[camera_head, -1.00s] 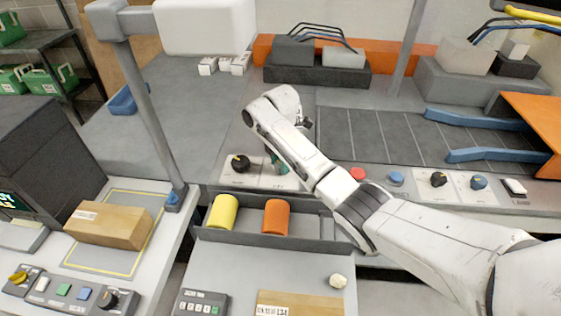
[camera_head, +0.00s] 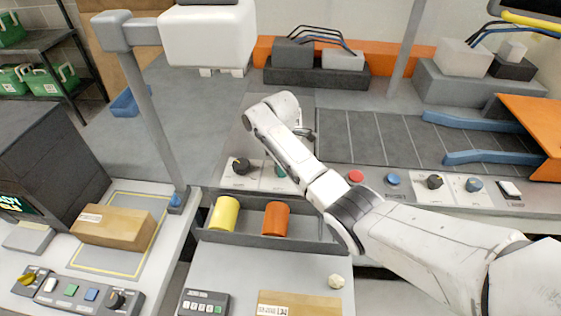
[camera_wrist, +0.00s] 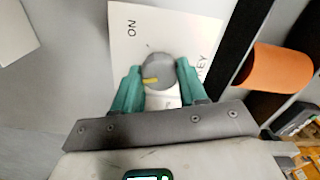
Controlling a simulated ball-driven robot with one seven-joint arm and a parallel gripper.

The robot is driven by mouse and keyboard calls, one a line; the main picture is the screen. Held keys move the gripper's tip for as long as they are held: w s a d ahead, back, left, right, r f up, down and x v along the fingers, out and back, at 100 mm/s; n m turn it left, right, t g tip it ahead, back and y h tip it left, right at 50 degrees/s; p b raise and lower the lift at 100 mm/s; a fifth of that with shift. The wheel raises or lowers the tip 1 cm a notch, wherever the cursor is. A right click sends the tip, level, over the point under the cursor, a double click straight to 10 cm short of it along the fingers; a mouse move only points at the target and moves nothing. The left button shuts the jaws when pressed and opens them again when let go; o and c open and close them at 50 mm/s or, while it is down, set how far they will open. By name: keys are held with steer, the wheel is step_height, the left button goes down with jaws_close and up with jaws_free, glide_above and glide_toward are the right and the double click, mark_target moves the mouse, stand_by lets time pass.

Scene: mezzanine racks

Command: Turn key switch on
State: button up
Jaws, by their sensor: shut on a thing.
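The key switch (camera_wrist: 157,66) shows in the wrist view as a round grey knob with a yellow mark on its left part. It sits on a white label plate (camera_wrist: 188,30) with "ON" at the upper left and "KEY" at the right. My gripper (camera_wrist: 158,76) has its teal fingers closed on both sides of the knob. In the head view, my gripper (camera_head: 280,171) is low at the console's front strip, mostly behind my arm. The switch is hidden there.
A black knob (camera_head: 240,165) is left of my gripper. A red button (camera_head: 355,176), a blue button (camera_head: 392,179) and more knobs lie to the right. A dark tray (camera_head: 255,237) with a yellow roll (camera_head: 225,213) and an orange roll (camera_head: 275,218) is just in front.

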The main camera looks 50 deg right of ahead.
steer(key=m+p, duration=0.2)
steer(key=m, duration=0.4)
steer(key=shift+r+m, duration=0.1)
steer(key=shift+m, duration=0.2)
steer(key=m, duration=0.6)
steer(key=shift+p, duration=0.4)
steer(key=o, duration=1.1)
steer(key=shift+c, duration=0.2)
step_height(320, 180, up, 11)
steer(key=b, duration=0.1)
steer(key=shift+f, duration=0.2)
